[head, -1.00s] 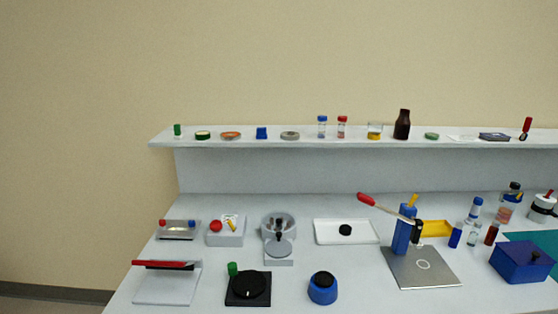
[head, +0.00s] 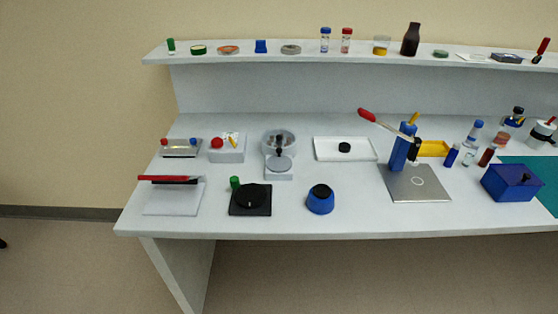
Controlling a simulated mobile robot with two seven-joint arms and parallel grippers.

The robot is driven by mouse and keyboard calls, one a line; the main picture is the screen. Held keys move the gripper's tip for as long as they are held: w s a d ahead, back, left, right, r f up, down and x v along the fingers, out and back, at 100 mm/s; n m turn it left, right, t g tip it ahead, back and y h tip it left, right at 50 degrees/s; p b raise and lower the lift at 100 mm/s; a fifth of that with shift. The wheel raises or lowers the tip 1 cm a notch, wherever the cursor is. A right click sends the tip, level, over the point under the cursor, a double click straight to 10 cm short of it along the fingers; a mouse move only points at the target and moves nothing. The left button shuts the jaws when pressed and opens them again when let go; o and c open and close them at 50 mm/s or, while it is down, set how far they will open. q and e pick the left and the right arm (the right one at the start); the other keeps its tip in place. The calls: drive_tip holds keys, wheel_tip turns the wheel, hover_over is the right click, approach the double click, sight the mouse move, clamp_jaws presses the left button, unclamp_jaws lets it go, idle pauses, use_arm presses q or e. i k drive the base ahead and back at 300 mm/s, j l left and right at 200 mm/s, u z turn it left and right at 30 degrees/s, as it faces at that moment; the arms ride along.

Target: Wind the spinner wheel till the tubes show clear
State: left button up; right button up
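A grey round device (head: 279,167) with a black upright knob and a round bowl behind it stands on the bench left of centre; it may be the spinner wheel, but I cannot be sure. A black square base with a round dial (head: 250,199) and a green-capped piece stands in front of it. Small tubes with a blue cap (head: 325,40) and a red cap (head: 346,41) stand upright on the shelf. More small tubes (head: 469,152) stand at the right of the bench. What the tubes hold is too small to judge. Neither of my grippers is in view.
The white bench (head: 350,224) has a free front edge with open floor below. A blue press with a red lever (head: 399,152), a blue box (head: 511,183), a blue round pot (head: 320,200) and a white tray (head: 345,149) stand on it. A shelf (head: 300,56) runs behind.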

sight(278, 163)
drive_tip(key=l+u, duration=0.15)
drive_tip(key=l, duration=1.65)
